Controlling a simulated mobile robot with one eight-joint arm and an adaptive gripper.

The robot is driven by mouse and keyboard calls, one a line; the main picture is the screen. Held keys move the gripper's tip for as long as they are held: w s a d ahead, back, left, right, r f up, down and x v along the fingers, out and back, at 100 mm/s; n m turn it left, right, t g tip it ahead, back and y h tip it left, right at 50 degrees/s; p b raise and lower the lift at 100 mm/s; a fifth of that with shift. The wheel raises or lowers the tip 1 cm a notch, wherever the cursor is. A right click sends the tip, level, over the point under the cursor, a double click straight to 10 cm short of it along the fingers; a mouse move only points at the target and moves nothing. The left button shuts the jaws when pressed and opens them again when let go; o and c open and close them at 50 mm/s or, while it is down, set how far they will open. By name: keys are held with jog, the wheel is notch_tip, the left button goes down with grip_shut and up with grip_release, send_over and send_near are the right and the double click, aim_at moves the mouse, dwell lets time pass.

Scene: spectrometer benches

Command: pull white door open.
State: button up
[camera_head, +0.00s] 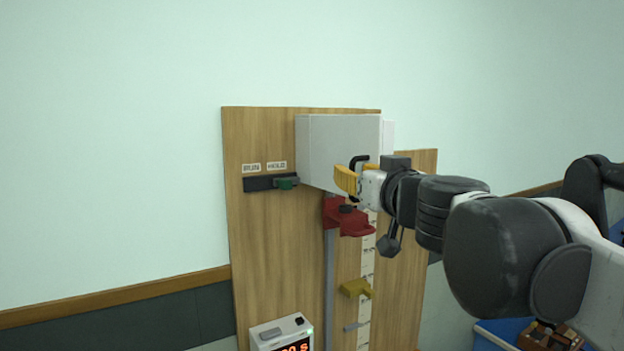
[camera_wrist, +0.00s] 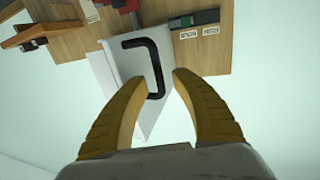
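The handle also shows beside my fingers in the head view (camera_head: 358,160). My gripper (camera_wrist: 160,76) has its two yellow fingers spread apart. One end of the handle shows between them, with gaps visible on both sides. In the head view my gripper (camera_head: 352,178) is at the door, partly hiding its lower part.
Below the box are a red bracket (camera_head: 348,218) on a grey rail and a yellow bracket (camera_head: 356,288). A green slider (camera_head: 286,183) in a dark track sits left of the box. A timer box (camera_head: 281,333) stands at the bottom. Free room lies before the left wall.

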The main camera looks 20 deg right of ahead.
jog(key=s, duration=1.1)
jog(key=s+a+f+n+g+y+b, duration=0.1)
jog(key=a+f+g+y+b, duration=0.3)
jog(key=f+b, duration=1.05)
jog(key=a+f+n+g+y+b, duration=0.15)
jog(key=a+f+b, duration=0.45)
jog(key=f, duration=1.8)
jog(key=s+d+f+g+h+b, duration=0.1)
jog(key=f+b, duration=0.5)
jog(key=f, duration=0.7)
jog(key=s+d+f+m+g+h+b, duration=0.1)
jog(key=s+f+b, duration=0.3)
jog(key=f, duration=0.8)
jog(key=s+d+f+m+g+h+b, duration=0.1)
jog(key=s+f+g+h+b, duration=0.2)
jog(key=f+b, duration=0.6)
notch_tip(320, 180, down, 5)
jog(key=shift+d+r, duration=0.15)
jog(key=shift+d, duration=0.05)
